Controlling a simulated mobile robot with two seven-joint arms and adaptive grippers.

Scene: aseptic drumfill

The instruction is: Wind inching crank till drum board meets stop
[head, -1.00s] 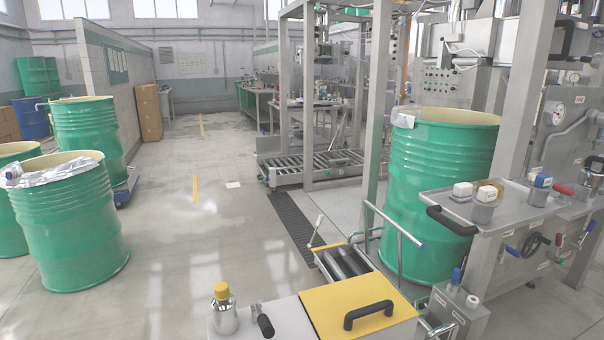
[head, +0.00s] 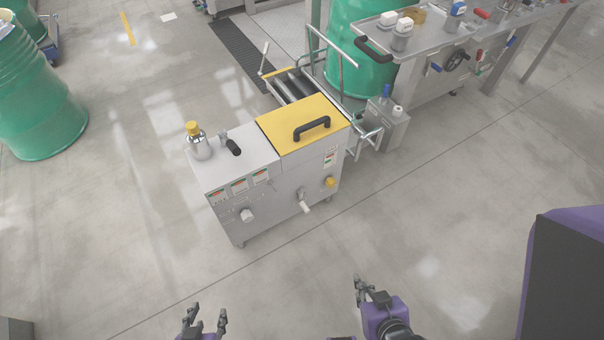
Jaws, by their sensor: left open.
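A grey cabinet (head: 285,200) with a yellow lid (head: 303,123) stands ahead of me. A small pale handle (head: 304,204) sticks out of its front face, and a black-gripped lever (head: 232,147) sits on its top; I cannot tell which is the inching crank. A green drum (head: 365,50) stands behind the short roller section (head: 293,86); the drum board and the stop cannot be made out. My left gripper (head: 207,314) is open and empty, low in the view, away from the cabinet. My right gripper (head: 368,284) is also low and apart from everything; its finger gap is unclear.
A metal bottle with a yellow cap (head: 196,141) stands on the cabinet top. A steel bench (head: 430,35) with a handwheel (head: 457,61) is at the upper right. Green drums (head: 38,95) stand at the left. The floor (head: 130,240) between me and the cabinet is clear.

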